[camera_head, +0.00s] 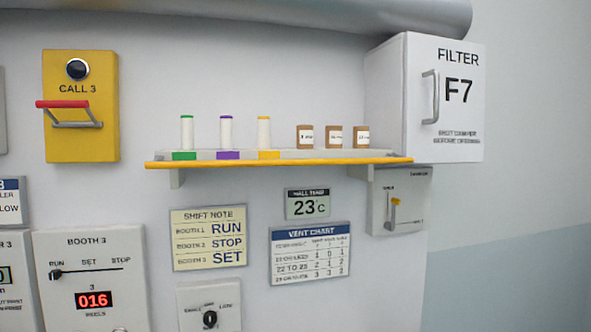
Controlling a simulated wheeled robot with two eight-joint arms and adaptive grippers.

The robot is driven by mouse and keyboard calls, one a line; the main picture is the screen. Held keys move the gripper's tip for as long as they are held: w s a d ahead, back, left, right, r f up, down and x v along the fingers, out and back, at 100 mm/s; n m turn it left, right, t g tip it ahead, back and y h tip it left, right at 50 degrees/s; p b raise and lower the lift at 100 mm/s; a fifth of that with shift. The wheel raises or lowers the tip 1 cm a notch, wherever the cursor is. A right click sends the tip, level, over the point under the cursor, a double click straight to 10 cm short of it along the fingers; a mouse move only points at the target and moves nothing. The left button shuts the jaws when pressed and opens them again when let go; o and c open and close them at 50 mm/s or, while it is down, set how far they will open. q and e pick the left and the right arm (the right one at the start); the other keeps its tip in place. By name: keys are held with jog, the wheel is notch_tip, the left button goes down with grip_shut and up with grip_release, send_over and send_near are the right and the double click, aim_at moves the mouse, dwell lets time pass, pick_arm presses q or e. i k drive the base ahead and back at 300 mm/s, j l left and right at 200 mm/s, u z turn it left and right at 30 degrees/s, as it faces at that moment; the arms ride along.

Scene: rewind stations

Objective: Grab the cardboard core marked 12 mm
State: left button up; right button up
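Three small brown cardboard cores stand upright in a row on the right part of a wall shelf (330,160) with a yellow front edge. They are the left core (305,144), the middle core (334,145) and the right core (361,145). Each has a white label. The print is too small to read surely, so I cannot tell which is marked 12 mm. The cores stand close together with narrow gaps. Neither of my grippers shows in this view.
Three pale spools, with green (186,132), purple (226,132) and yellow (263,132) tops, stand left of the cores. A white filter cabinet (455,140) juts out at the shelf's right end. A grey pipe (300,12) runs overhead. A yellow call box (80,140) hangs left.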

aim_at(361, 134)
jog(key=u, duration=0.45)
jog(key=j+u, duration=0.15)
jog(key=u, duration=0.8)
jog(key=j+u, duration=0.15)
jog(key=u, duration=0.3)
jog(key=i+j, duration=0.1)
jog(key=j, duration=0.25)
jog(key=i+j+u, duration=0.1)
jog(key=j, duration=0.2)
jog(key=i+j, duration=0.15)
jog(key=j, duration=0.15)
jog(key=i+j, duration=0.15)
jog(key=j, duration=0.2)
jog(key=l+z, duration=0.1)
jog(key=z, duration=0.35)
jog(key=k+l+z, duration=0.1)
jog(key=z, duration=0.3)
jog(key=l+z, duration=0.2)
jog(key=z, duration=0.25)
jog(key=l+z, duration=0.2)
jog(key=l, duration=0.25)
jog(key=i+l+z, duration=0.1)
jog(key=l+z, duration=0.15)
jog(key=l, duration=0.25)
jog(key=l+z, duration=0.2)
jog(key=l, duration=0.25)
jog(key=i+l, duration=0.1)
jog(key=l, duration=0.3)
jog(key=i, duration=0.05)
